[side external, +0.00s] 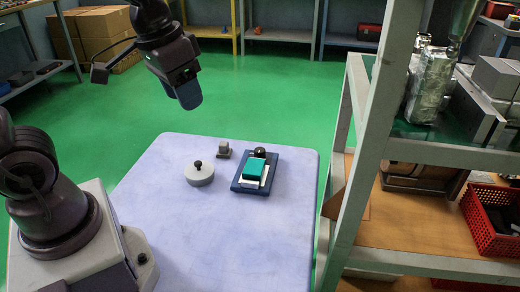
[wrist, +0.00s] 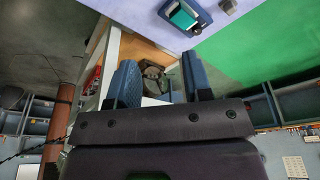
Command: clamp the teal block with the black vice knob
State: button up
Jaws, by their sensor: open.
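The teal block (side external: 254,168) lies on the dark blue vice (side external: 240,187) on the cart top, with a pale strip showing beside the block. The black vice knob (side external: 260,152) stands at the far end of the vice, just behind the block. My gripper (side external: 189,103) hangs in the air above and to the left of the vice, well apart from it. In the wrist view my gripper (wrist: 158,75) has its two blue fingers spread with nothing between them. The teal block (wrist: 183,16) and the vice (wrist: 204,13) show at the top of that view.
A round grey lidded item (side external: 200,176) with a black knob and a small grey block (side external: 224,150) stand left of the vice. The front of the pale cart top (side external: 220,245) is clear. A grey shelf frame (side external: 365,170) rises just right of the cart.

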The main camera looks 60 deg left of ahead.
jog(key=w+a+f+n+g, duration=0.1)
jog(key=w+a+f+n, duration=0.15)
jog(key=w, duration=0.25)
jog(key=w+a+f+n+g, duration=0.1)
jog(key=w+a+f+g, duration=0.1)
jog(key=w+f, duration=0.3)
jog(key=n, duration=0.7)
send_near(260, 150)
jog(key=shift+m, duration=0.25)
notch_tip(260, 150, down, 10)
jog(key=shift+a+r, duration=0.1)
jog(key=c, duration=0.7)
jog(key=shift+o, duration=0.2)
